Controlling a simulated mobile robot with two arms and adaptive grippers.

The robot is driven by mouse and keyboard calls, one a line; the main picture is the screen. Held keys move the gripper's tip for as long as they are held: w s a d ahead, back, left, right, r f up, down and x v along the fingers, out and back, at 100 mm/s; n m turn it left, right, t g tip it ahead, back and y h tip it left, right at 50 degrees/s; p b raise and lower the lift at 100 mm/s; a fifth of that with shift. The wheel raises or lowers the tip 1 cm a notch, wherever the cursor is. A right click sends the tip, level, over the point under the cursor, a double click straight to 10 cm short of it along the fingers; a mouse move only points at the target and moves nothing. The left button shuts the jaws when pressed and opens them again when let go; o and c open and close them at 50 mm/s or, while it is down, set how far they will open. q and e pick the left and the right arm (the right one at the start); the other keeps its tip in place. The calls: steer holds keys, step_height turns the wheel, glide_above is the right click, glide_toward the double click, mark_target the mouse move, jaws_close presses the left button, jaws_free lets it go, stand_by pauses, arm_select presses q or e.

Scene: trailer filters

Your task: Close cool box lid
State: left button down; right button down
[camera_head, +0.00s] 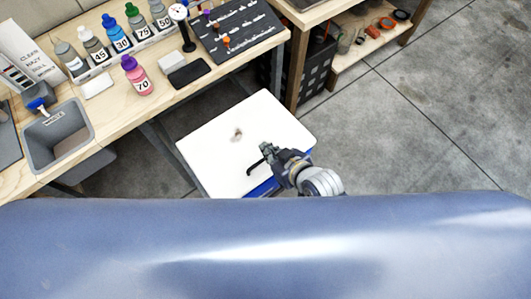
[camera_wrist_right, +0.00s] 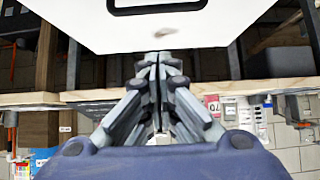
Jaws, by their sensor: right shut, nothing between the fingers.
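The cool box has a white lid (camera_head: 215,150) and a blue body (camera_head: 262,187) that shows below the lid's near edge. It stands on the floor beside the workbench. In the head view the lid looks roughly flat over the body; I cannot tell whether it is fully seated. A grey smudge marks the lid's top. My right gripper (camera_head: 265,151) is shut and empty, over the lid's right part in the head view, beside a dark handle-like bar. The wrist view shows the right gripper's closed fingers (camera_wrist_right: 158,62) close to the white lid panel (camera_wrist_right: 110,35); contact is unclear. My left gripper is not in view.
A wooden workbench (camera_head: 115,130) at the left holds several numbered bottles, a grey bin (camera_head: 58,135) and a dark rack (camera_head: 235,32). A wooden shelf (camera_head: 350,72) and a black crate (camera_head: 318,70) stand behind the box. Concrete floor at right is clear.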

mark_target(268, 169)
steer(key=f, duration=0.2)
steer(key=w+f, duration=0.1)
steer(key=shift+a+f, duration=0.25)
steer(key=shift+a, duration=0.15)
steer(key=shift+w+f, duration=0.1)
steer(key=shift+f, duration=0.65)
steer(key=f, duration=0.1)
steer(key=s+f+b, duration=0.1)
steer(key=f, duration=0.1)
steer(key=shift+s+d+f, duration=0.15)
steer(key=shift+d+f, duration=0.15)
steer(key=shift+d, duration=0.1)
steer(key=shift+r, duration=0.1)
